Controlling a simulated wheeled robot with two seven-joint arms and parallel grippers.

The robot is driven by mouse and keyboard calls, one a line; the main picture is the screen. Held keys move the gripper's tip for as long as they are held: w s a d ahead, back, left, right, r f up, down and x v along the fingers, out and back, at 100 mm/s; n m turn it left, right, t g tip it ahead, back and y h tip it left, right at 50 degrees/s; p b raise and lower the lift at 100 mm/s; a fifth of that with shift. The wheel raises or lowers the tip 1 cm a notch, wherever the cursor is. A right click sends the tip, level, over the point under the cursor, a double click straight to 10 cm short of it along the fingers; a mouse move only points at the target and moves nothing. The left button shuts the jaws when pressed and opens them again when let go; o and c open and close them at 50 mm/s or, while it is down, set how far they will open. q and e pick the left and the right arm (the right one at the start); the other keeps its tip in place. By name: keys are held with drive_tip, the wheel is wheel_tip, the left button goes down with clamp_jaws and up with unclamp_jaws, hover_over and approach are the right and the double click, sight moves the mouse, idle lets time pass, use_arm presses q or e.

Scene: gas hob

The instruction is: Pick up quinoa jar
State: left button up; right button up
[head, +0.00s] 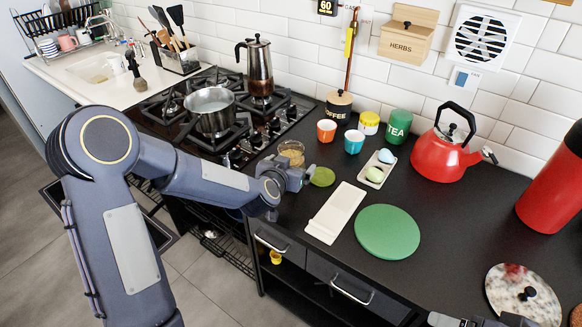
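A small glass jar with tan grain-like contents (292,153), which looks like the quinoa jar, stands on the dark counter just right of the hob. Its label cannot be read. My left gripper (302,178) is low over the counter's front edge, on the near side of the jar, and partly covers the jar's lower part. Its fingers are too small and overlapped to show whether they are open, or whether they touch the jar. A round green disc (323,177) lies right beside the fingers. My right gripper (482,321) shows only partly at the bottom edge, away from the jar.
Orange (326,131) and teal (353,141) cups stand behind the jar. A white spoon rest (336,213), an egg tray (377,171) and a green board (387,231) lie to the right. A red kettle (442,153) stands farther back. A pot (211,110) is on the hob.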

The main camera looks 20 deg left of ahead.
use_arm(q)
drive_tip(key=shift+w+f, duration=0.15)
drive_tip(key=shift+w, duration=0.2)
drive_tip(key=shift+c, duration=0.4)
drive_tip(key=c, duration=1.2)
drive_tip(key=shift+c, duration=0.9)
